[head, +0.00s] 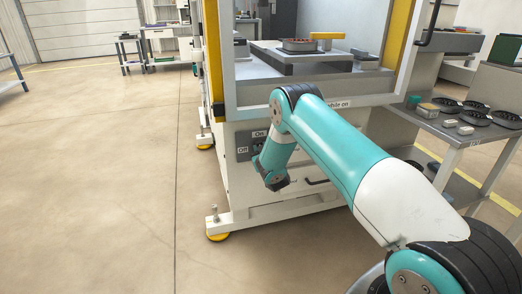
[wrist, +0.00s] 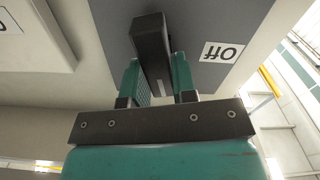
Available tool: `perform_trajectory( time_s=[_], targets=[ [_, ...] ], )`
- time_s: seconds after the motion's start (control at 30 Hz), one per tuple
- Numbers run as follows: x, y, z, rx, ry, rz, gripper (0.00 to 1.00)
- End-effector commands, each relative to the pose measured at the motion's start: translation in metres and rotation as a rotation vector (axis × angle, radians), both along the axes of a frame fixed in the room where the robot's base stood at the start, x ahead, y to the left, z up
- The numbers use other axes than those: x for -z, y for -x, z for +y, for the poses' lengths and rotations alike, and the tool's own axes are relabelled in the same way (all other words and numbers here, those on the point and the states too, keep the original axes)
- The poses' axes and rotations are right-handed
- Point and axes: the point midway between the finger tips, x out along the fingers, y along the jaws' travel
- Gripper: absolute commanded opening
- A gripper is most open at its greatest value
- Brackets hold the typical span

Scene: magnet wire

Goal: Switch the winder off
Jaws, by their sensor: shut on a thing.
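The winder (head: 300,75) is a large white machine with yellow uprights. In the wrist view the "Off" label (wrist: 222,52) appears upside down, right of the dark switch handle (wrist: 150,35). My gripper (wrist: 155,62) is shut on this handle, with a teal finger on each side. The handle's long axis does not point at the "Off" label there. In the head view my arm hides most of the switch and the fingers.
A grey side table (head: 455,135) with several black spools stands right of the winder. A yellow-padded foot (head: 218,236) of the winder sticks out at the floor. The floor (head: 110,180) to the left is clear. Workbenches stand at the back.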

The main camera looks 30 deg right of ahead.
Motion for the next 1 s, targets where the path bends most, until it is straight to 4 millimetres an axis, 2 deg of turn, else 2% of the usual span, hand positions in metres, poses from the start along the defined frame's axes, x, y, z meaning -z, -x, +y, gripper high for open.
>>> perform_trajectory(
  time_s=[1.0],
  targets=[
    [0.0062,-0.0025,0.0092,-0.003,0.922,0.264,0.02]
  ],
)
